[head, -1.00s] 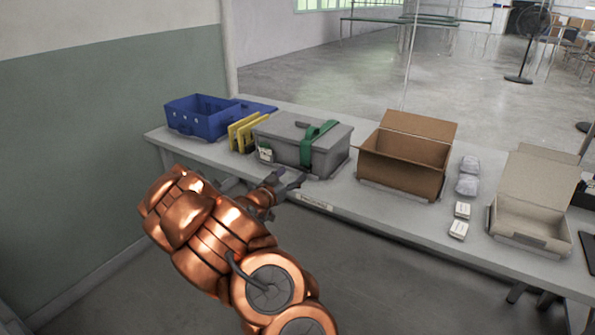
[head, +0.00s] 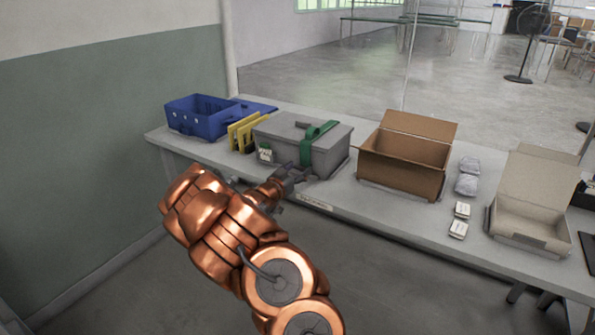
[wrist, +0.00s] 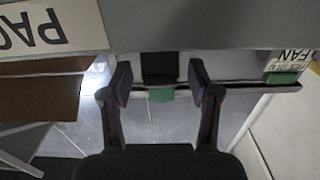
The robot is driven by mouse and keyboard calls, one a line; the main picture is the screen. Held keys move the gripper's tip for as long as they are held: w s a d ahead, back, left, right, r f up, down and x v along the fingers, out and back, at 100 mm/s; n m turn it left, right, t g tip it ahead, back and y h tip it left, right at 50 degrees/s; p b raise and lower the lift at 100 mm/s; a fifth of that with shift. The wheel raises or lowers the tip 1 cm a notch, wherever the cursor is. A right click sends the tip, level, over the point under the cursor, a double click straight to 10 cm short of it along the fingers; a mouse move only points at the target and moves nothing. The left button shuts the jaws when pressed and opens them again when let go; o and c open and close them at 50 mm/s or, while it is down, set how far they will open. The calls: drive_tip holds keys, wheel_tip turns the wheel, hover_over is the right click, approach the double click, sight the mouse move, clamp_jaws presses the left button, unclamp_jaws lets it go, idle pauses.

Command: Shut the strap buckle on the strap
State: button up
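A grey lidded box (head: 275,133) stands on the table with a green strap (head: 319,133) running over its lid and down its front. In the wrist view a dark piece that looks like the strap buckle (wrist: 160,66) shows between the fingers, with a short green strap end (wrist: 161,95) below it. I cannot tell whether the buckle is latched. My gripper (head: 294,171) is at the front of the box, low by the strap. In the wrist view my gripper (wrist: 160,80) is open, one finger on each side of the dark piece, with visible gaps.
Left of the box are yellow upright holders (head: 240,133) and a blue bin (head: 198,122). An open cardboard box (head: 402,166) stands to the right, then small white boxes (head: 459,229) and an open beige carton (head: 527,222). A white label (head: 265,154) is on the grey box's front.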

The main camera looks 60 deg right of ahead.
drive_tip(key=c, duration=0.9)
drive_tip(key=shift+r, duration=0.15)
